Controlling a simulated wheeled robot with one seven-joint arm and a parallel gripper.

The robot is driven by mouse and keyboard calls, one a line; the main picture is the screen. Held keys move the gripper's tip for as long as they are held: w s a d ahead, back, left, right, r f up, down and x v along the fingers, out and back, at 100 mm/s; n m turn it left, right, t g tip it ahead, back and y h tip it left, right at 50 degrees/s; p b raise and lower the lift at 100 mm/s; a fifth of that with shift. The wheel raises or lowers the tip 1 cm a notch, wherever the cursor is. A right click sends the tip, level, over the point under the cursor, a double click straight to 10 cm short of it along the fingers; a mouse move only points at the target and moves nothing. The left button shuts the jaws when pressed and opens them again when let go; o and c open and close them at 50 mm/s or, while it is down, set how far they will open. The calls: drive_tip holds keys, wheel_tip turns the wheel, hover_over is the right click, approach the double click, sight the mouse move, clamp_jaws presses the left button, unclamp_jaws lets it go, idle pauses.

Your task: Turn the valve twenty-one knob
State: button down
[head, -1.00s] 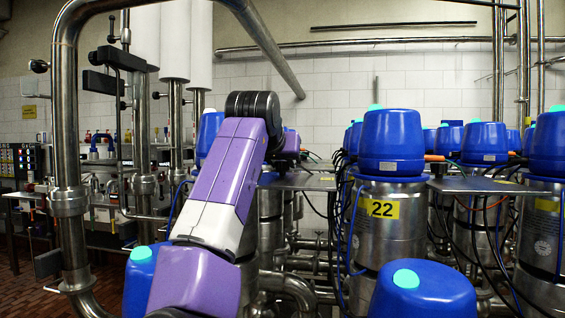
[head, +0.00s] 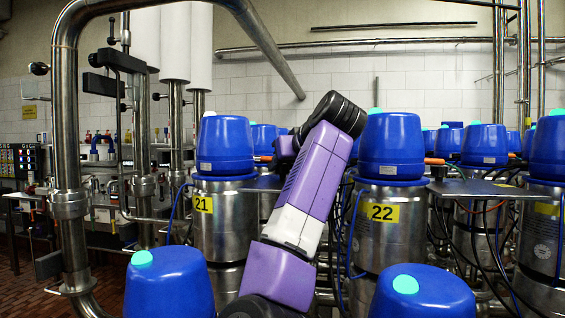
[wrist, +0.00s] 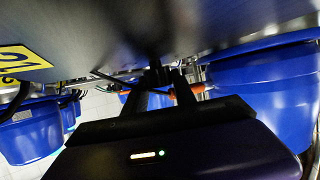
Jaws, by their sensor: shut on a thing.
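Valve twenty-one is a steel cylinder (head: 224,222) with a blue cap (head: 224,147) and a yellow 21 label (head: 203,204), left of my arm in the head view. My purple wrist sits just right of its cap; my gripper's jaws are hidden there. In the wrist view my gripper (wrist: 160,76) is shut on a small dark part, taken as the valve twenty-one knob (wrist: 155,64); its outline is blurred and mostly covered by the fingers. An orange fitting (wrist: 189,91) shows close behind the fingers.
Valve 22 (head: 392,235) stands close to the right of my arm. Blue caps (head: 167,285) and (head: 421,292) rise in front on both sides. Cables hang between the valves. A thick steel pipe (head: 68,150) stands at left. In the wrist view, a steel surface fills the top.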

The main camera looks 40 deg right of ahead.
drive_tip(key=shift+n+y+p, duration=0.45)
drive_tip(key=shift+n+y, duration=0.75)
drive_tip(key=shift+y, duration=0.2)
drive_tip(key=shift+f, duration=0.15)
drive_tip(key=c, duration=1)
unclamp_jaws()
drive_tip(key=shift+v, duration=3.9)
drive_tip(key=shift+d+f, duration=0.1)
drive_tip(key=shift+d, duration=0.05)
